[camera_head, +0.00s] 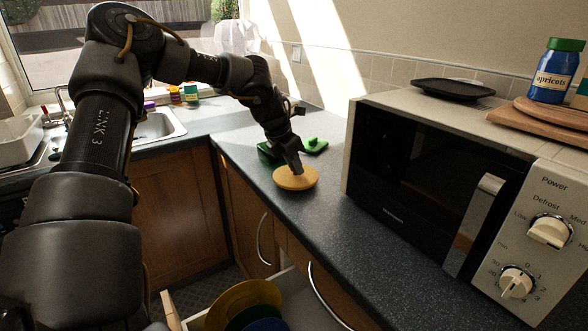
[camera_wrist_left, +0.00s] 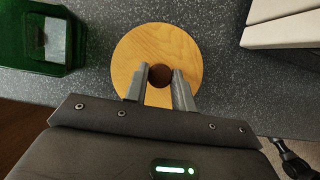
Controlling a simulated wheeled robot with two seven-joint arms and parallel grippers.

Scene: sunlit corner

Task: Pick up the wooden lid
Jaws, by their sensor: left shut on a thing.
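The wooden lid (camera_head: 294,179) is a round, light-wood disc at the counter's front edge, left of the microwave. In the left wrist view the lid (camera_wrist_left: 136,60) has a dark brown round knob (camera_wrist_left: 160,75) at its centre. My left gripper (camera_head: 297,168) reaches down onto the lid from above. In the left wrist view the fingers of my left gripper (camera_wrist_left: 160,82) stand on either side of the knob, shut on it. I cannot tell whether the lid touches the counter. My right gripper is not in view.
A microwave (camera_head: 420,170) stands close on the right, with a black plate (camera_head: 453,89), a wooden board (camera_head: 545,117) and a blue jar (camera_head: 556,72) on top. Green items (camera_head: 314,146) lie behind the lid. An open drawer (camera_head: 200,318) holding plates is below.

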